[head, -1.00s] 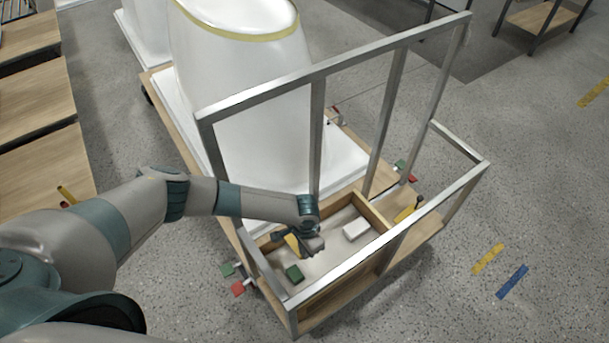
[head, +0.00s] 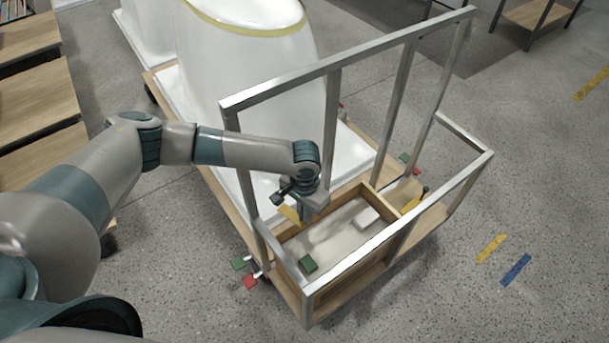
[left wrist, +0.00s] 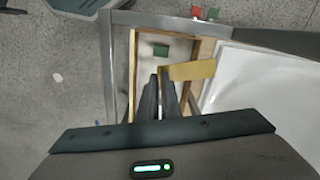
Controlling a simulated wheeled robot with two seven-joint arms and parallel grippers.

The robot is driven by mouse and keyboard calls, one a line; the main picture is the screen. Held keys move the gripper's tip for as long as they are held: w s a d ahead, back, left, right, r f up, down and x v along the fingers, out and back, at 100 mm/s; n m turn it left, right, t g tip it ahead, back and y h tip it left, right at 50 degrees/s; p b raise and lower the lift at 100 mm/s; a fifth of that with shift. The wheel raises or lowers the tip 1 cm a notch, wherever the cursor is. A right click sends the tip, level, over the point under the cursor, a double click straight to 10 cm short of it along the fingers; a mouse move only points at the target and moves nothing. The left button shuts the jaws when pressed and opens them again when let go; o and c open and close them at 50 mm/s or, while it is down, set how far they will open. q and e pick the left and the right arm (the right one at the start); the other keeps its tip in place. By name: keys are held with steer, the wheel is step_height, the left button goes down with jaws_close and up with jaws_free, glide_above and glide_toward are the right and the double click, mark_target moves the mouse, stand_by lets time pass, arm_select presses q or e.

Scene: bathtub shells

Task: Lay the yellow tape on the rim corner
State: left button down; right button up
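The yellow tape (head: 289,214) is a short flat strip held at my left gripper (head: 303,212), above the wooden tray (head: 283,238). In the left wrist view my left gripper (left wrist: 161,76) has its fingers close together on one end of the yellow tape (left wrist: 192,70), which sticks out to the right. The white bathtub shell (head: 250,80) stands behind the metal frame, with a yellow band along its rim (head: 232,32). The gripper is well below and in front of that rim. My right gripper is in neither view.
The tray holds a green block (head: 308,264) and a white block (head: 366,217). A yellow tool (head: 411,204) lies in the compartment beside it. Wooden tables (head: 38,110) are at left.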

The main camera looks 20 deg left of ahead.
arm_select(q)
steer(key=s+a+r+n, duration=0.1)
steer(key=s+a+r, duration=0.1)
steer(key=r, duration=0.6)
steer(key=s+a+r+n, duration=0.2)
steer(key=s+r, duration=0.2)
steer(key=r, duration=0.5)
steer(key=s+a+r+n+b, duration=0.1)
steer(key=s+a+r, duration=0.1)
steer(key=r, duration=0.6)
steer(key=shift+s+r+n, duration=0.2)
steer(key=shift+s+n, duration=0.1)
steer(key=shift+s, duration=0.15)
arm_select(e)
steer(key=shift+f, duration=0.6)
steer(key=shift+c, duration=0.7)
